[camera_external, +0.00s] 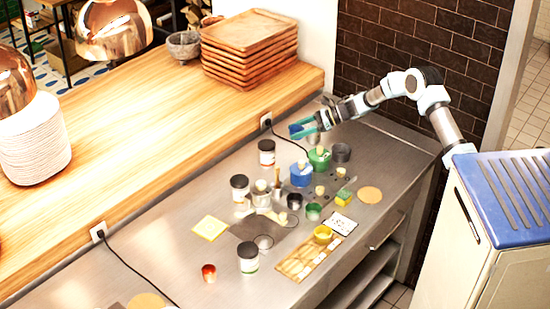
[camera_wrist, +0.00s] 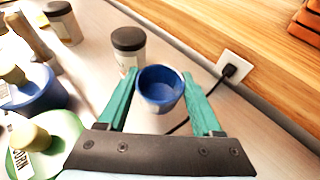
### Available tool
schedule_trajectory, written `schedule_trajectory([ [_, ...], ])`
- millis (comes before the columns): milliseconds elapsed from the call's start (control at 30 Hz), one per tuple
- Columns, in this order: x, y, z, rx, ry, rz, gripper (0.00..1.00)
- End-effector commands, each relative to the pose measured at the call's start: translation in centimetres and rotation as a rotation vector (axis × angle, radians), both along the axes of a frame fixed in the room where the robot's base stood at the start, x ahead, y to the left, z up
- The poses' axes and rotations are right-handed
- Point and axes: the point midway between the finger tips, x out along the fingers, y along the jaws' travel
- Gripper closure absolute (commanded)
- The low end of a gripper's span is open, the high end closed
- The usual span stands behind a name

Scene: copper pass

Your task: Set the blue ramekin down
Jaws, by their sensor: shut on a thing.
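The blue ramekin (camera_wrist: 160,88) is a small round cup, seen in the wrist view between the two teal fingers of my gripper (camera_wrist: 162,100). My gripper is shut on it, and the cup looks empty from above. In the external view my gripper (camera_external: 303,128) is over the back part of the steel counter, near the wooden ledge. The ramekin is hard to make out there among the teal fingers. It appears held above the counter, but the exact height cannot be told.
A black-lidded jar (camera_wrist: 129,48) stands just beyond the ramekin. A wall outlet (camera_wrist: 232,66) with a black cord is to the right. A blue container (camera_external: 301,174) and a green container (camera_external: 320,159) stand nearby. Bare steel counter (camera_external: 205,188) lies farther left.

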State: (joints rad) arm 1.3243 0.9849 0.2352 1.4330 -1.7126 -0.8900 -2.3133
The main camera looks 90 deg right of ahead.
Motion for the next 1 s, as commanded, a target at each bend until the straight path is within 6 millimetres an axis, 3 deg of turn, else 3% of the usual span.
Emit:
schedule_trajectory([
  [533, -0.1, 0.0, -5.4, 0.001, 0.001, -0.002, 0.9],
  [1000, 0.0, 0.0, -6.4, 0.0, 0.0, -0.001, 0.9],
])
